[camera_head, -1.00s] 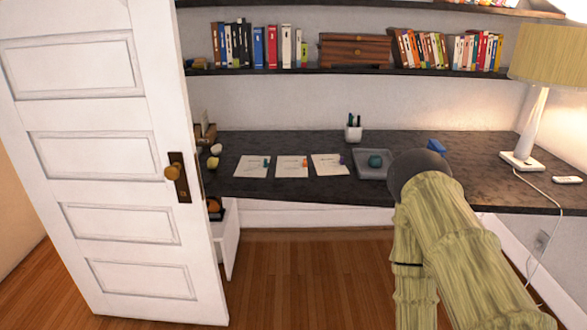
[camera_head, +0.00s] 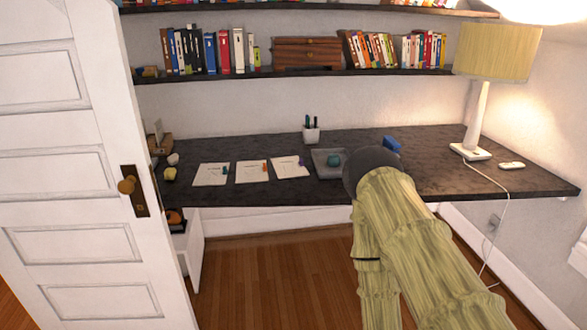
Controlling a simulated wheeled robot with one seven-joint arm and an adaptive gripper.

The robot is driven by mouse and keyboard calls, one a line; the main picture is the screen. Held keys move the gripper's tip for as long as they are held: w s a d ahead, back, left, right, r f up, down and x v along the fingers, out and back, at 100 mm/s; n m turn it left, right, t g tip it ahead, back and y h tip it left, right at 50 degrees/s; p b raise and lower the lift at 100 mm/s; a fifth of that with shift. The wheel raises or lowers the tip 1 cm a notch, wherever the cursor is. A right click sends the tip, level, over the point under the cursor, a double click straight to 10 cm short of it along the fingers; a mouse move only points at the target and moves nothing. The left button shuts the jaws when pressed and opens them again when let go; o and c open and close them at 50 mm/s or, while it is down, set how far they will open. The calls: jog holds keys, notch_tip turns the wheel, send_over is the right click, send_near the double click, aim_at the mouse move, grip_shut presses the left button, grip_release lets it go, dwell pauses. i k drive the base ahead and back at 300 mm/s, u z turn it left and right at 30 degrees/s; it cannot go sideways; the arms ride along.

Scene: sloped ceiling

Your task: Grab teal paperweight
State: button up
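The teal paperweight (camera_head: 333,160) is a small rounded lump. It sits in a grey tray (camera_head: 325,174) on the dark desk (camera_head: 440,170), towards the desk's front edge. My arm reaches forward from the lower right, and its dark rounded end part overlaps the tray's right side in the picture. My gripper does not show, so I cannot see its fingers or whether it holds anything.
Several papers with small coloured items lie left of the tray. A pen cup (camera_head: 311,135) and a blue object (camera_head: 391,144) stand nearby. A lamp (camera_head: 480,100) is at right. A white door (camera_head: 75,180) stands open at left.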

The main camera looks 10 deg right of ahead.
aim_at(333, 160)
jog(key=z, duration=0.65)
jog(key=i, duration=1.95)
jog(key=u, duration=0.6)
